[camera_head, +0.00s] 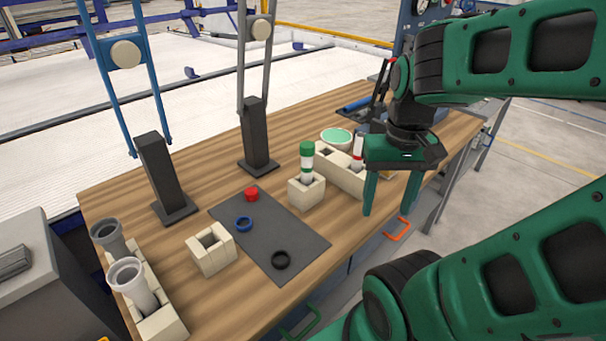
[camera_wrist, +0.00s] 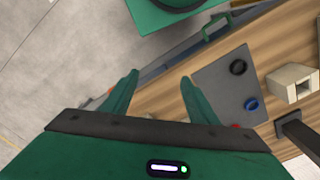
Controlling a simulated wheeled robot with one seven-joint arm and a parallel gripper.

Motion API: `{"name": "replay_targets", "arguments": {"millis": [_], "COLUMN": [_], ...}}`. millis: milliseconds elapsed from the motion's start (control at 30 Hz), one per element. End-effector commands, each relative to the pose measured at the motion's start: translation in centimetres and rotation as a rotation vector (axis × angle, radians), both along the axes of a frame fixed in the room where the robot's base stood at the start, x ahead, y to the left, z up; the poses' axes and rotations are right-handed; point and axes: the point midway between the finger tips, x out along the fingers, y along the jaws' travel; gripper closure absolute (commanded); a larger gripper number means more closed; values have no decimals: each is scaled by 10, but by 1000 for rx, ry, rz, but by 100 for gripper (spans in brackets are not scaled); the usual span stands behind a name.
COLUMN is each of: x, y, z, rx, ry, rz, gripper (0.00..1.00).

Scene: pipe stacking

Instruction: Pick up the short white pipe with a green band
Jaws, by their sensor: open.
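The short white pipe with a green band (camera_head: 307,158) stands upright in a beige block holder (camera_head: 297,191) near the middle of the table in the head view. Its green top shows and its lower end is hidden in the holder. My gripper (camera_head: 389,212) is open and empty, fingers pointing down, to the right of the pipe and over the table's front edge. In the wrist view my gripper's two fingers (camera_wrist: 158,78) are spread apart with nothing between them. The green-banded pipe is not visible in the wrist view.
A white pipe with a red band (camera_head: 357,155) stands in a long beige holder (camera_head: 340,178) right of the green-banded one. A grey mat (camera_head: 290,234) carries red, blue and black rings. Two dark posts (camera_head: 161,175) stand at the back. Grey pipes (camera_head: 133,281) stand at left.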

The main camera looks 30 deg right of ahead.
Motion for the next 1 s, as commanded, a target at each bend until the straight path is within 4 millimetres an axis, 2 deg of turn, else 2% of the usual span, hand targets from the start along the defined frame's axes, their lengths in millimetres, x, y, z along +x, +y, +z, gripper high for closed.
{"name": "replay_targets", "arguments": {"millis": [133, 233, 400, 533, 600, 733, 867, 1000], "x": [40, 84, 166, 212, 229, 247, 252, 252], "y": [-8, -8, 4, 16, 22, 29, 32, 33], "z": [15, 29, 44, 48, 49, 49, 40, 20], "rx": [-9, -14, -15, -12, -11, -8, -6, -6], "ry": [1, 2, 0, -3, -4, -7, -5, -4], "rz": [103, 227, 465, 604, 653, 710, 731, 732], "gripper": [47, 47, 47, 47, 47, 47, 47, 47]}}
